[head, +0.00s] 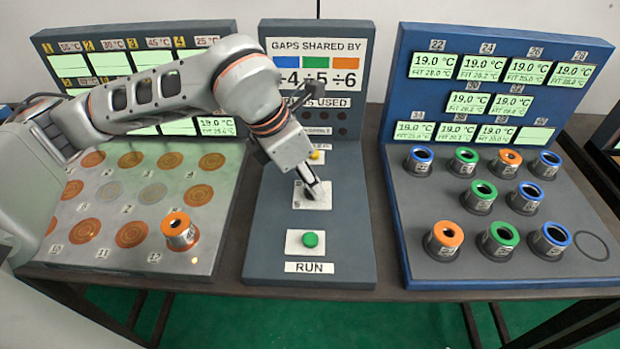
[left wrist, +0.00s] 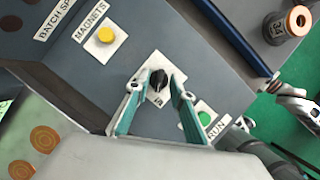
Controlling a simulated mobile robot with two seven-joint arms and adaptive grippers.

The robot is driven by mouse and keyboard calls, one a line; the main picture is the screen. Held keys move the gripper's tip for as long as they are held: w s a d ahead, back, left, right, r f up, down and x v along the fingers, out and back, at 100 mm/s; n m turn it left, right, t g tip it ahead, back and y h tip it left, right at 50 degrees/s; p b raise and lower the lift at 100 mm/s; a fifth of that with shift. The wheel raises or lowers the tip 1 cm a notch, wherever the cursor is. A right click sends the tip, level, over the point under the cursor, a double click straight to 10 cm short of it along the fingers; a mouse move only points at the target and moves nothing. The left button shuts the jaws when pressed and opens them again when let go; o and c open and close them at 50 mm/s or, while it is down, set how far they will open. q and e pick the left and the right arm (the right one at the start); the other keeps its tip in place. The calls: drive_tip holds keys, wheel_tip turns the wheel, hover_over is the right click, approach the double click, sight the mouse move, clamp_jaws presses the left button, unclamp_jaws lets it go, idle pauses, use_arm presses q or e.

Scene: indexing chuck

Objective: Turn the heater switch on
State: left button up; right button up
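The black switch knob (left wrist: 157,80) sits on a white plate in the left wrist view, between the yellow button and the green button. In the head view its white plate (head: 325,202) shows on the grey middle panel, and my gripper hides most of the knob. My left gripper (head: 318,190) points down at this plate. In the left wrist view my left gripper (left wrist: 158,90) is open, with one teal finger on each side of the knob. I cannot tell whether the fingers touch it.
A green RUN button (head: 310,240) lies nearer the front edge, and a yellow button (head: 317,156) lies behind the switch. A blue-backed board (head: 398,215) with several ringed cups stands right. A metal plate (head: 215,215) with round spots and an orange-ringed cup (head: 179,231) lies left.

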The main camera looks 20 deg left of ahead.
use_arm(q)
drive_tip(key=shift+c, duration=0.4)
clamp_jaws()
drive_tip(key=shift+m, duration=0.3)
drive_tip(key=m, duration=0.1)
drive_tip(key=m+g+h, duration=0.1)
drive_tip(key=m, duration=0.1)
drive_tip(key=m+g, duration=0.1)
drive_tip(key=m, duration=0.1)
drive_tip(key=shift+w+a, duration=0.1)
drive_tip(key=shift+w, duration=0.15)
drive_tip(key=m+g, duration=0.1)
drive_tip(key=m, duration=0.2)
drive_tip(key=m+g, duration=0.1)
drive_tip(key=m, duration=0.2)
drive_tip(key=shift+w, duration=0.1)
drive_tip(key=shift+m, duration=0.3)
drive_tip(key=shift+o, duration=0.4)
unclamp_jaws()
